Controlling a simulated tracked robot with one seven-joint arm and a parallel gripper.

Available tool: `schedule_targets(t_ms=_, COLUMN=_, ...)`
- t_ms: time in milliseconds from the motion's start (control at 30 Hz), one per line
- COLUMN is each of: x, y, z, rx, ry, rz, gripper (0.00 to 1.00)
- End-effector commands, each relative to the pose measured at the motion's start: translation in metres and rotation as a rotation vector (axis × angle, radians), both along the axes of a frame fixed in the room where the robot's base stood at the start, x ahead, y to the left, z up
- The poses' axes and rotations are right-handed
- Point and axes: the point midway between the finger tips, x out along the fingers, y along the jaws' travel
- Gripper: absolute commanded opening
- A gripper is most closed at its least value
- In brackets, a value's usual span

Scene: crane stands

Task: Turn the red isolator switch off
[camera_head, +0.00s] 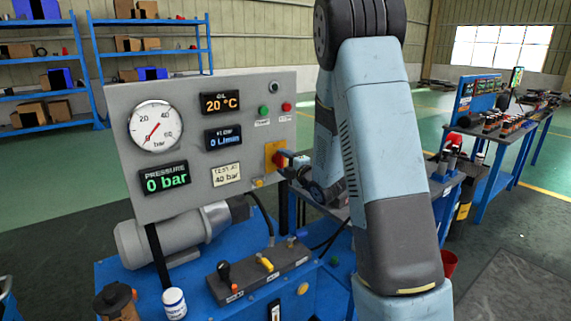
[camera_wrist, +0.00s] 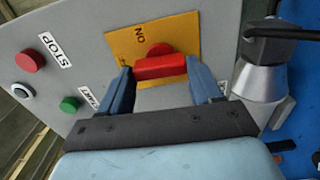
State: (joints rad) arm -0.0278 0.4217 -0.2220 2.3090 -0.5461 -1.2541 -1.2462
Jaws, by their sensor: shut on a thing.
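The red isolator switch (camera_wrist: 160,67) sits on a yellow plate (camera_wrist: 183,28) on the grey panel. In the wrist view its red handle lies crosswise between the two blue fingers of my gripper (camera_wrist: 162,78), which is shut on it. The word ON shows on the plate next to the switch. In the head view the yellow plate (camera_head: 270,150) is at the panel's right edge, and my gripper (camera_head: 290,158) reaches it from the right. My arm hides part of that area, and the handle is hardly visible there.
The panel (camera_head: 200,90) carries a dial gauge (camera_head: 156,126), displays reading 0 bar and 20 °C, and red and green buttons (camera_head: 264,112). A lever block (camera_head: 258,272) and a white jar (camera_head: 174,303) stand on the blue bench below. A grey fitting (camera_wrist: 262,82) is close to my right finger.

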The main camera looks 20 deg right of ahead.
Motion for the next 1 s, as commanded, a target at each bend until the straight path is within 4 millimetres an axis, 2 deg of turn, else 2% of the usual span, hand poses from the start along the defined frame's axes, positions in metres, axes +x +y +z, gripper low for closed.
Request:
schedule_targets(t_ms=633, x=-0.0015, y=0.0036, z=-0.0046, rx=-0.048, ry=-0.007, rz=0.006, gripper=0.33)
schedule_targets(t_ms=667, x=-0.0015, y=0.0037, z=-0.0046, rx=-0.048, ry=-0.007, rz=0.006, gripper=0.66)
schedule_targets(t_ms=900, x=-0.0009, y=0.0025, z=-0.0029, rx=-0.046, ry=-0.01, rz=0.004, gripper=0.89)
schedule_targets(t_ms=1000, x=-0.0007, y=0.0021, z=-0.0023, rx=-0.046, ry=-0.011, rz=0.003, gripper=0.89)
